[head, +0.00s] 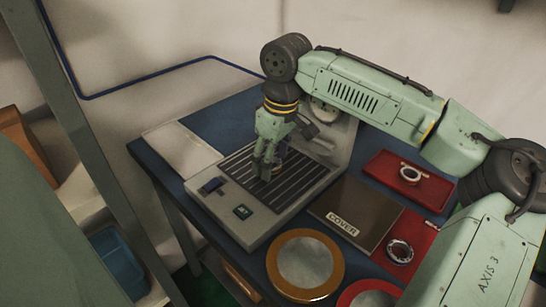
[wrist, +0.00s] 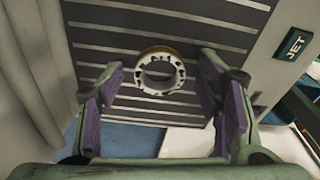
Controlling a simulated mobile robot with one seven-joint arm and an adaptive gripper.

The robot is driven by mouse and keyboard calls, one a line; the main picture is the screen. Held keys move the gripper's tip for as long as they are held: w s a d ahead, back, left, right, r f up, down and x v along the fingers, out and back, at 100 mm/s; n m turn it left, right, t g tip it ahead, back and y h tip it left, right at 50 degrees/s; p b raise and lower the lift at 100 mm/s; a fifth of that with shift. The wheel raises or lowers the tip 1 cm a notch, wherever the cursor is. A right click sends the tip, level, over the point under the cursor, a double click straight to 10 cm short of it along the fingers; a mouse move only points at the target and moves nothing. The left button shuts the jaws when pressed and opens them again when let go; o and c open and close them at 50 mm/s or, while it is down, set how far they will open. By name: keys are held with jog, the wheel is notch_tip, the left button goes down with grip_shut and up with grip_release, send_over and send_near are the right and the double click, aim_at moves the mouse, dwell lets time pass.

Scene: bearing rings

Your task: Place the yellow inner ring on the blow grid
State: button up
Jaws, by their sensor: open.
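A small pale ring with dark notches and a brownish-yellow upper edge (wrist: 143,77) shows in the wrist view against the dark slatted blow grid (wrist: 105,38). It appears to rest on the grid, though its exact contact is unclear. My gripper (wrist: 160,88) is open, its purple-padded fingers on either side of the ring with gaps between. In the head view my gripper (head: 266,170) points down low over the blow grid (head: 303,181); the ring there is mostly hidden by the fingers.
A silver ring (head: 403,174) lies in a red tray (head: 385,182); another ring (head: 400,260) lies on red at the right. A COVER plate (head: 365,205), a gold-rimmed dish (head: 273,268) and a red-rimmed dish (head: 345,296) are near. The machine column (head: 342,135) stands behind.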

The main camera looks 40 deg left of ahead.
aim_at(278, 166)
notch_tip(278, 166, up, 12)
jog(key=d+b, duration=0.1)
jog(key=shift+d+r, duration=0.15)
jog(key=shift+d, duration=0.05)
dwell(0.3)
dwell(0.4)
